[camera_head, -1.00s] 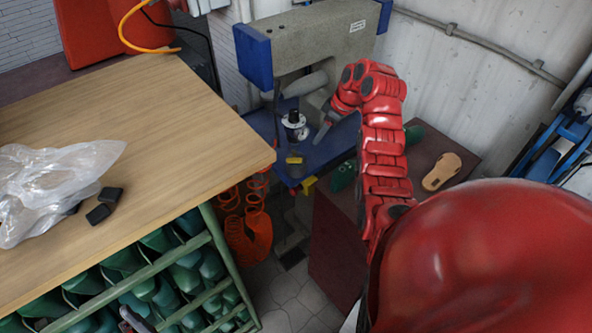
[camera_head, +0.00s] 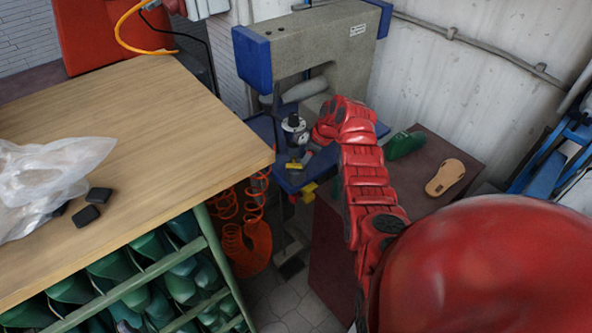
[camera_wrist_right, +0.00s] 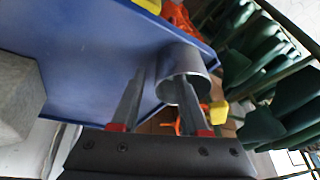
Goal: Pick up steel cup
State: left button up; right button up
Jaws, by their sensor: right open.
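The steel cup (camera_wrist_right: 184,66) is a shiny grey cylinder on the blue machine table (camera_wrist_right: 90,50), near its edge in the right wrist view. Its open rim faces my camera. My right gripper (camera_wrist_right: 162,78) is open at the cup. One finger overlaps the cup's opening and the other is to its left; I cannot tell whether they touch it. In the head view my right gripper (camera_head: 308,156) is over the blue table, beside the machine, and I cannot make out the cup there. My left gripper is not in view.
A grey press machine (camera_head: 320,45) stands behind the blue table. A black and white fitting (camera_head: 294,128) and a yellow part (camera_head: 293,166) are close to my right gripper. A wooden table (camera_head: 170,130) with a plastic bag (camera_head: 40,175) is on the left.

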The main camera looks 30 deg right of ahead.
aim_at(296, 172)
jog(key=shift+w+a+f, duration=0.15)
jog(key=shift+w+f, duration=0.2)
jog(key=shift+f, duration=0.25)
jog(key=shift+p+x, duration=0.35)
jog(key=shift+x, duration=0.4)
jog(key=shift+s, duration=0.1)
grip_shut()
